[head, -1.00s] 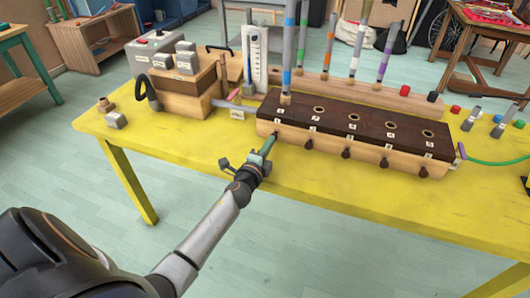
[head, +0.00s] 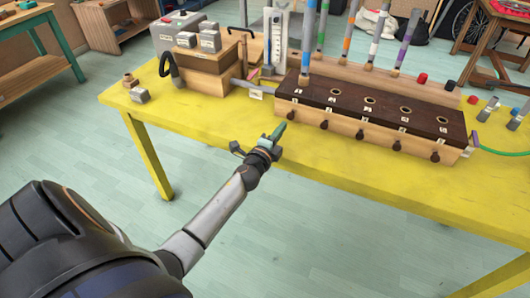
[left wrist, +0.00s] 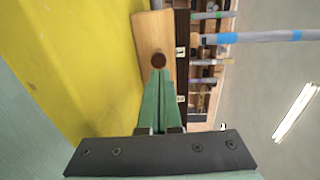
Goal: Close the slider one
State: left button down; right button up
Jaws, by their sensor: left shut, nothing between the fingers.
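The slider box (head: 345,127) stands on the yellow table, with a dark top with round holes and a pale wooden front. A row of dark knobs sits along its front. The leftmost knob (head: 290,115), which I take for slider one, is just beyond my left gripper (head: 281,128). The gripper's green fingers are shut and empty. In the left wrist view the round brown knob (left wrist: 159,61) is straight ahead of the fingertips (left wrist: 160,72). I cannot tell whether they touch, or how far the slider sticks out. My right gripper is not in view.
Upright tubes with coloured bands (head: 322,30) stand on and behind the box. A wooden box with grey blocks (head: 197,75) stands to the left. A green hose (head: 500,152) leaves the right end. The table front (head: 370,180) is clear.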

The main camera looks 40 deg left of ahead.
pick_arm(q)
jog(key=f+v, duration=0.1)
jog(key=v, duration=0.9)
jog(key=s+d+f+n+g+h+p, duration=0.3)
jog(key=s+d+n, duration=0.4)
jog(key=s, duration=0.3)
jog(key=s+d+f+n+g+h+p, duration=0.2)
jog(key=s+d+f+n+g+p, duration=0.2)
jog(key=s+d, duration=0.6)
jog(key=n+p, duration=0.2)
jog(key=shift+s+d+f+n+g+h, duration=0.15)
jog(key=shift+s+f+n+g+h, duration=0.1)
jog(key=shift+n+g+h, duration=0.15)
